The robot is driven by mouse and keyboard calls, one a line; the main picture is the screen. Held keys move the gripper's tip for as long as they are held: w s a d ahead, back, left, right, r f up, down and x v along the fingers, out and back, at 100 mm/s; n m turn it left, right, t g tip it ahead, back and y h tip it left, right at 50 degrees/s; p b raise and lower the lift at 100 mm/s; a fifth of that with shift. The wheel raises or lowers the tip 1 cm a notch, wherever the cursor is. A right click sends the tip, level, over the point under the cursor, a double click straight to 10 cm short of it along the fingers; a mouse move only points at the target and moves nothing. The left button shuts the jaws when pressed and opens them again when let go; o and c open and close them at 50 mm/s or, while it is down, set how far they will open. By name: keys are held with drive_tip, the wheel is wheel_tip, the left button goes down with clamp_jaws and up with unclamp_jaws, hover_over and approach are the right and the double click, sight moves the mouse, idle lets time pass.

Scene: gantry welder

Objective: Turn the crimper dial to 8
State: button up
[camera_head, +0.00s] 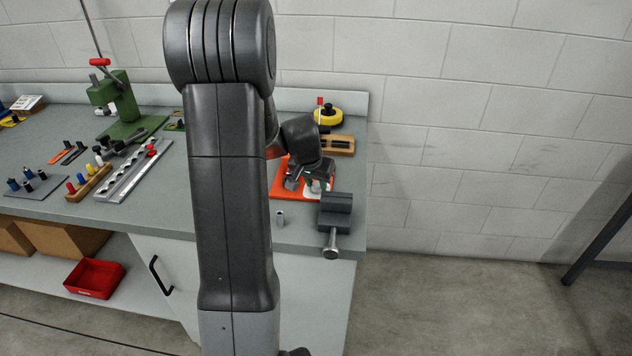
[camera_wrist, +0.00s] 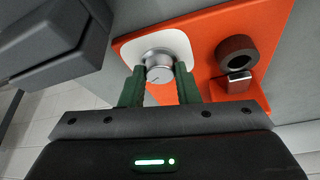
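The crimper is an orange base plate (camera_wrist: 215,35) with a white round-cornered plate (camera_wrist: 133,48) that carries a silver round dial (camera_wrist: 160,70). The dial has a thin dark line on its face; no numbers are legible, so its setting cannot be read. My gripper (camera_wrist: 160,74) has its two green fingers on either side of the dial, with no clear gap showing, so it looks shut on it. In the head view my gripper (camera_head: 306,183) is low over the orange base (camera_head: 284,189), and hides the dial there.
A dark vise (camera_head: 335,212) stands just right of the crimper at the bench's front corner. A dark ring (camera_wrist: 236,54) sits on the orange base. A green press (camera_head: 118,100) and racks are farther left.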

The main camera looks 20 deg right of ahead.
drive_tip(key=shift+c, duration=0.9)
